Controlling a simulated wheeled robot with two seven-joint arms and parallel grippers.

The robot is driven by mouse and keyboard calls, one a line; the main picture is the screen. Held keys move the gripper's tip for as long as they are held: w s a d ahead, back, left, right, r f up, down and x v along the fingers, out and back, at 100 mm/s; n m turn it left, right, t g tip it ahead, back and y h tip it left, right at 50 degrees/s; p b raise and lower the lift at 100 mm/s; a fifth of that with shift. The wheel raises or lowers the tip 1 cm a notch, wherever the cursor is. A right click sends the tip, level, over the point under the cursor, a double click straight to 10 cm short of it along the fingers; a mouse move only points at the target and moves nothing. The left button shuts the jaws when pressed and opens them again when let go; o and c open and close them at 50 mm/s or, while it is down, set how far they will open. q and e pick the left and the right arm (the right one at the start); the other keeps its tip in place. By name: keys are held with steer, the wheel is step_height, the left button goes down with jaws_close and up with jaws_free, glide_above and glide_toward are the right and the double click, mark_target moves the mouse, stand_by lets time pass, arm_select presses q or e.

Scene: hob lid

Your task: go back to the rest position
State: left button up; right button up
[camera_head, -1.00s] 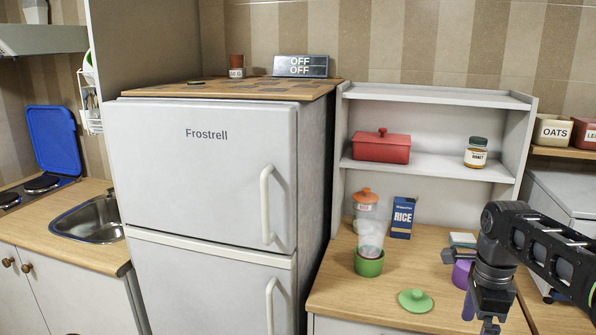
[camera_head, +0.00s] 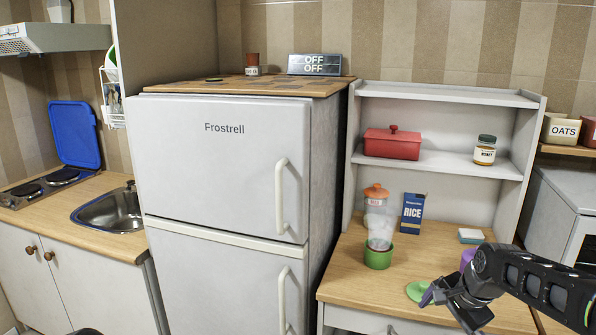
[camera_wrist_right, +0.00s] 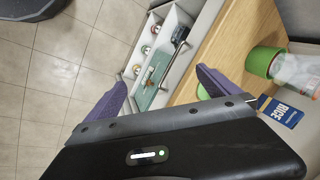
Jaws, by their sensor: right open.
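The blue hob lid (camera_head: 73,134) stands raised behind the hob (camera_head: 40,190) at the far left in the head view, with dark burners uncovered below it. My right gripper (camera_head: 448,311) is low at the right, in front of the right counter, its fingers turned toward the lower left. In the right wrist view its two purple fingers (camera_wrist_right: 160,92) are spread apart with nothing between them. My left gripper is in neither current view.
The fridge (camera_head: 225,170) stands between the sink (camera_head: 110,210) and the right counter (camera_head: 345,275). Open tiled floor (camera_wrist_right: 50,80) shows in the wrist view.

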steer(key=s+a+f+n+y, duration=0.15)
steer(key=a+f+n, duration=0.25)
steer(key=a+f, duration=0.5)
steer(key=s+a+f+n+y, duration=0.1)
steer(key=s+a+f+n, duration=0.4)
steer(key=f, duration=0.7)
steer(key=s+a+f+g, duration=0.1)
steer(key=s+a+f, duration=0.2)
steer(key=s, duration=0.5)
steer(key=s+a+f+n+g, duration=0.1)
steer(key=s+a+f, duration=0.3)
steer(key=s+f, duration=0.2)
steer(key=s+a+f+n+g, duration=0.1)
steer(key=s+a+f, duration=0.3)
steer(key=s, duration=0.6)
steer(key=shift+a+f+g+y, duration=0.2)
steer(key=shift+f+g+y, duration=0.2)
steer(key=shift+f, duration=0.25)
